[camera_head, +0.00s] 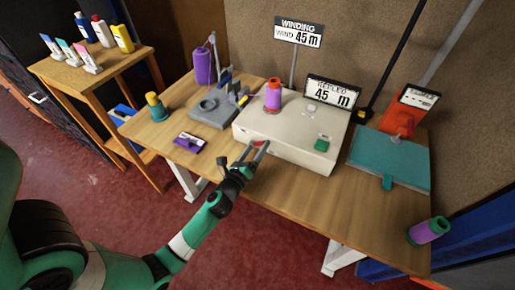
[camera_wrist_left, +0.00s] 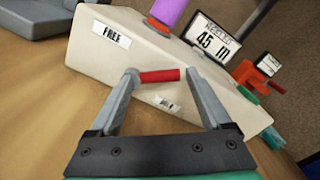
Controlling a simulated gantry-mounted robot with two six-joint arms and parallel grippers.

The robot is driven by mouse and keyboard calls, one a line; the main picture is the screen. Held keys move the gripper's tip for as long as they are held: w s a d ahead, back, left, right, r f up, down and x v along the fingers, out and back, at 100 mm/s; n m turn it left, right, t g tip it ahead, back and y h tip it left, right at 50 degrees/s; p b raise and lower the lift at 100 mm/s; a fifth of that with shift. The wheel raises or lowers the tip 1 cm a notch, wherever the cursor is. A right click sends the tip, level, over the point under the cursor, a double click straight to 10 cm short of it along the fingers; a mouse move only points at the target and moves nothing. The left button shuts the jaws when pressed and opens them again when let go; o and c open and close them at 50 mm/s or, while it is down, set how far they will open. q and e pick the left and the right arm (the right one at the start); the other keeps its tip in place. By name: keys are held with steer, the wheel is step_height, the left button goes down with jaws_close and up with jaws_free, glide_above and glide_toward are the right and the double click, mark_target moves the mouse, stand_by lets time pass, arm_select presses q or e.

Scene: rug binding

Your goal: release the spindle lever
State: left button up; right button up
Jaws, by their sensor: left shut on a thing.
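The spindle lever's red handle (camera_wrist_left: 160,76) stands out at the front face of the cream winding machine (camera_head: 285,135). My left gripper (camera_head: 258,148) is at that face, and in the left wrist view its two fingers (camera_wrist_left: 161,72) are shut on the red handle, one at each end. A "FREE" label (camera_wrist_left: 111,35) is on the face up and left of the handle. A second label (camera_wrist_left: 166,103) is below the handle, too small to read. A purple spool with orange ends (camera_head: 273,96) stands upright on top of the machine. My right gripper is not in view.
Signs read "WIND 45 m" (camera_head: 298,33) and "REELED 45 m" (camera_head: 332,93). A green button (camera_head: 322,145) is on the machine. A teal board (camera_head: 388,160) lies to its right, a purple-green spool (camera_head: 428,230) at the table's right end. A grey stand (camera_head: 214,108) is on the left.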

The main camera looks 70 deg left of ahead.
arm_select(q)
steer(key=n, duration=0.1)
steer(key=r+n, duration=0.1)
steer(key=n, duration=0.1)
steer(key=s+a+n+p, duration=0.1)
steer(key=n, duration=0.1)
steer(key=shift+r, duration=0.15)
steer(key=shift+s+a+n+p, duration=0.15)
steer(key=shift+a+n+p, duration=0.05)
steer(key=shift+n, duration=0.75)
steer(key=shift+s+a+n+p, duration=0.15)
steer(key=shift+a+n, duration=0.05)
steer(key=shift+n, duration=0.75)
steer(key=o, duration=1.2)
steer(key=b+v, duration=0.2)
steer(key=v, duration=0.9)
steer(key=shift+a, duration=0.1)
steer(key=shift+s+d+b, duration=0.3)
steer(key=shift+b, duration=0.05)
